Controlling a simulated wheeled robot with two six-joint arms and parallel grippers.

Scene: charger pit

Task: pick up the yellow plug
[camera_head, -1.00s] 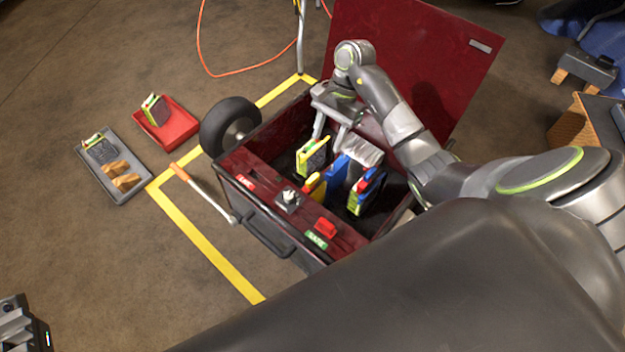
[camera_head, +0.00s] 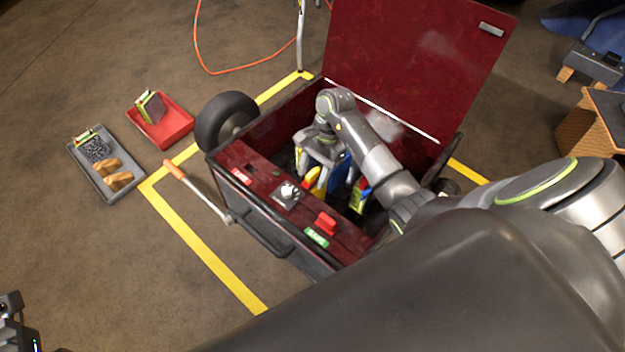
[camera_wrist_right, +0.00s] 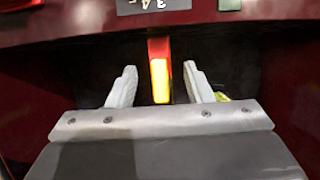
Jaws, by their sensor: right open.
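The yellow plug (camera_head: 312,180) sits inside the dark red box (camera_head: 262,160), close to the box's front panel. In the right wrist view the plug (camera_wrist_right: 160,78) shows as a yellow block with a red upper part, between and beyond the fingers. My right gripper (camera_head: 318,168) reaches down into the box over the plug. Its two fingers (camera_wrist_right: 160,90) are apart, one on each side of the plug, with dark gaps between. My left gripper (camera_head: 14,322) shows only in part at the lower left corner; its fingers are unclear.
A blue block (camera_head: 340,172) and a green and blue module (camera_head: 359,195) stand right of the plug. The box's lid (camera_head: 410,60) is raised behind my arm. A red tray (camera_head: 176,132) and a grey tray (camera_head: 85,165) lie on the floor at left.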

